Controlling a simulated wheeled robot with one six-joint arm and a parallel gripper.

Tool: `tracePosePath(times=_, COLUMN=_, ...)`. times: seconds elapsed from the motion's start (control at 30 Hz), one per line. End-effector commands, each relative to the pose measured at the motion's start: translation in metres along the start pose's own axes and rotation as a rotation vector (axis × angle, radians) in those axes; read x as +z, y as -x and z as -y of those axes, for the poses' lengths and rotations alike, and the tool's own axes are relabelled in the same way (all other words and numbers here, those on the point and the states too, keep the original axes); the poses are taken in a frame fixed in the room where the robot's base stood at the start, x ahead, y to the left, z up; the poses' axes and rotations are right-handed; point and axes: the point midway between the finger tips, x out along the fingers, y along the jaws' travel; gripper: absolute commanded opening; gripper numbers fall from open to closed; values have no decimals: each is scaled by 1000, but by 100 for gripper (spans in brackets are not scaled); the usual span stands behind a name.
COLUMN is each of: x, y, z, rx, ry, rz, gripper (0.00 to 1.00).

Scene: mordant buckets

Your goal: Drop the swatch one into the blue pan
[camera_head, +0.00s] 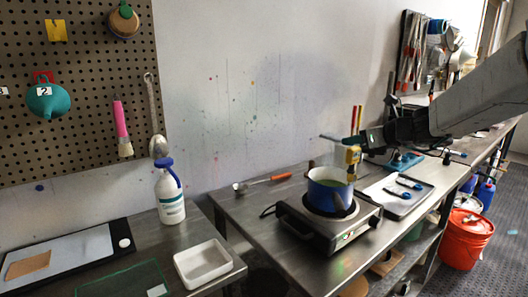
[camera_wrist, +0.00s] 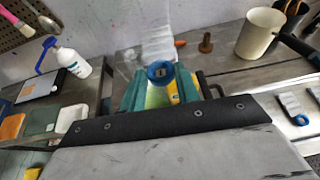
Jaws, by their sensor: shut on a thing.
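The blue pan (camera_head: 330,193) stands on a hot plate and holds greenish contents. In the head view the swatch shows just above the pan's back right rim; I cannot tell whether it is fully over the opening. The pan is mostly hidden by my gripper in the wrist view.
A tray (camera_head: 398,200) with blue-ringed swatches lies right of the hot plate (camera_head: 335,230). A cream cup (camera_wrist: 262,32) stands at the back. A white dish (camera_head: 203,264) and spray bottle (camera_head: 170,195) are left.

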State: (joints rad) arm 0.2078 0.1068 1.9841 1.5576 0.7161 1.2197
Motion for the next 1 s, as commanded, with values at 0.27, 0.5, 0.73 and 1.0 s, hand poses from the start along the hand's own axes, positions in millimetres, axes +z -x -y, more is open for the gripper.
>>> tracePosePath(times=0.27, x=-1, y=0, z=0, rx=0, ry=0, rz=0, gripper=37)
tracePosePath(times=0.5, x=-1, y=0, z=1, rx=-1, ry=-1, rz=0, gripper=57)
tracePosePath(times=0.73, x=-1, y=10, z=2, rx=-2, ry=-1, rz=0, gripper=57)
tracePosePath(times=1.0, x=0, y=56, z=2, rx=-4, ry=-1, rz=1, gripper=57)
